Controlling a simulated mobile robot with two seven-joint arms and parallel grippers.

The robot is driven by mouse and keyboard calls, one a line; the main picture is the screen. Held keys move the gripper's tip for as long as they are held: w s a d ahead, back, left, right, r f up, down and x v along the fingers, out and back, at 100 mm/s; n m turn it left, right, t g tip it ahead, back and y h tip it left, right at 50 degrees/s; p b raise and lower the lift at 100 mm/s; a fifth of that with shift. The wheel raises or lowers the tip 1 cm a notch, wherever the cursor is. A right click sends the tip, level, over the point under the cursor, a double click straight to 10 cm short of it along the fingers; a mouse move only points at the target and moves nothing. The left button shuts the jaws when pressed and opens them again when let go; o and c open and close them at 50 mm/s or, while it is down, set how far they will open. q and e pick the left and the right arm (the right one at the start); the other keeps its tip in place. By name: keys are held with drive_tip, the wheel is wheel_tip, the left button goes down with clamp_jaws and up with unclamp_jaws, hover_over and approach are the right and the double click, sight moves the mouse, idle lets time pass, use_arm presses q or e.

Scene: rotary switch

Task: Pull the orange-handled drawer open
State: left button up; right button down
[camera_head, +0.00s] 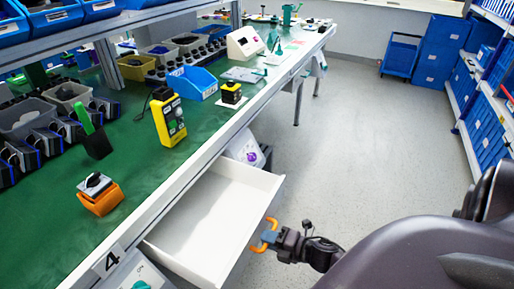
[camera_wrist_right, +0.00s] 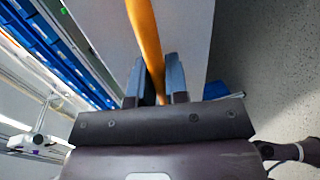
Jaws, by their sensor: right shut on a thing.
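The white drawer (camera_head: 212,212) under the green workbench stands pulled out, and its empty inside shows in the head view. Its orange handle (camera_head: 266,234) is on the front panel, at the lower middle. My right gripper (camera_head: 267,238) is at the handle, and its fingers partly hide it. In the right wrist view the orange handle (camera_wrist_right: 147,40) runs down between the two blue-grey fingers of my right gripper (camera_wrist_right: 161,85), which are shut on it. The white drawer front (camera_wrist_right: 190,35) lies behind the handle. My left gripper is in neither view.
The green workbench (camera_head: 140,150) holds an orange-based rotary switch (camera_head: 100,195), a yellow control box (camera_head: 168,117), a blue bin (camera_head: 192,82) and several other bins. Grey floor (camera_head: 335,150) is clear to the right of the drawer. Blue shelving (camera_head: 485,110) stands at the far right.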

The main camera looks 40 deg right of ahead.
drive_tip(key=shift+s+d, duration=0.2)
drive_tip(key=shift+s, duration=0.15)
drive_tip(key=c, duration=1.1)
unclamp_jaws()
drive_tip(key=shift+c, duration=0.2)
drive_tip(key=p+v, duration=0.1)
drive_tip(key=v, duration=1)
drive_tip(key=shift+w, duration=0.1)
